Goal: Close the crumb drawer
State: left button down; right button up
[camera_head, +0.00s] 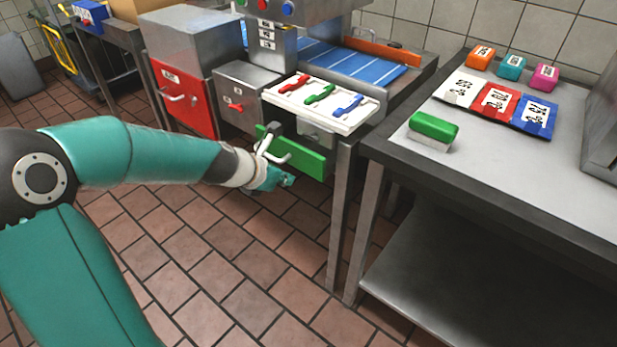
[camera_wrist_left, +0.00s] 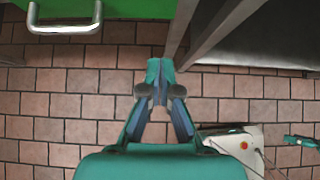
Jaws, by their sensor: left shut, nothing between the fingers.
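The crumb drawer appears to be the one with the green front (camera_head: 312,164) and a pale bar handle, low on the machine under a white panel. Its inside is hidden, and how far it stands out is hard to tell. The green front (camera_wrist_left: 140,8) and its handle (camera_wrist_left: 64,28) also show at the top left of the left wrist view. My left gripper (camera_head: 287,181) is shut and empty, just in front of and below the green front. Its closed fingertips (camera_wrist_left: 159,72) point past the handle's right side, with floor beyond them.
A white panel (camera_head: 345,124) with red, green and blue levers sits above the drawer. A red-fronted unit (camera_head: 185,100) stands left. A steel table (camera_head: 480,150) with packets and a green-topped block (camera_head: 433,127) is at right. Tiled floor (camera_head: 245,300) is clear in front.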

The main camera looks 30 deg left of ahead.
aim_at(315, 175)
pick_arm(q)
jog(key=x, duration=0.3)
jog(key=w+r+x, duration=0.1)
jog(key=x, duration=0.4)
jog(key=shift+w+d, duration=0.1)
jog(key=shift+w, duration=0.35)
jog(key=shift+w+f, duration=0.2)
jog(key=shift+w, duration=0.45)
pick_arm(e)
jog(key=shift+f, duration=0.4)
